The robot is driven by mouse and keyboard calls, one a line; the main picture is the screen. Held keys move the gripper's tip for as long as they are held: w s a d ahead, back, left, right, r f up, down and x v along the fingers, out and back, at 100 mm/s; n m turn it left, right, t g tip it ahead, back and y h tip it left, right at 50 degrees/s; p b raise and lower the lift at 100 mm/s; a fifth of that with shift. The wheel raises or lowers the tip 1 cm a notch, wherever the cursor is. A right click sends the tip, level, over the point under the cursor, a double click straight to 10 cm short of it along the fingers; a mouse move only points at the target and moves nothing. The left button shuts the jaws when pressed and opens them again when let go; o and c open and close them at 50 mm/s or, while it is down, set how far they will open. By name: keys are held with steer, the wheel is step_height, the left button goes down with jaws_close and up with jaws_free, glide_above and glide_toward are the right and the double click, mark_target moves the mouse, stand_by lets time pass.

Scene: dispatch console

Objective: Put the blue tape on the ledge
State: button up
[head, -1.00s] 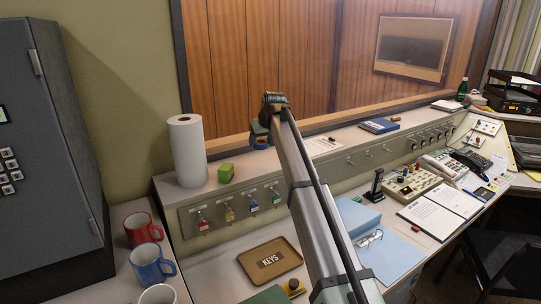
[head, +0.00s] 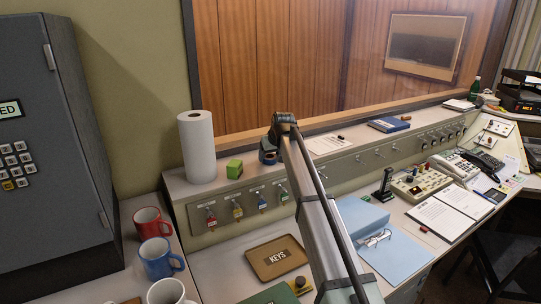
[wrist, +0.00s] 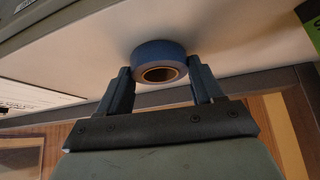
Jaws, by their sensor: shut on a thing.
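The blue tape (head: 267,157) is a short roll with a brown core. In the wrist view the blue tape (wrist: 160,58) sits between the two fingers of my gripper (wrist: 160,78), which is shut on it. In the head view my gripper (head: 269,149) points down at the ledge (head: 218,185), just right of the green block. The tape is at or very near the ledge top; I cannot tell whether it touches. The cream ledge surface (wrist: 75,45) fills the upper part of the wrist view. My arm hides part of the ledge.
A green block (head: 234,169) and a paper towel roll (head: 197,147) stand left of the tape. A white sheet (head: 327,144) and a blue book (head: 389,125) lie to the right. Keys hang on the ledge's front below. Mugs (head: 153,223) and a keys tray (head: 277,258) are lower.

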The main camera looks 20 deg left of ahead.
steer(key=o, duration=1)
steer(key=shift+o, duration=0.2)
steer(key=v, duration=1.2)
steer(key=shift+r, duration=0.1)
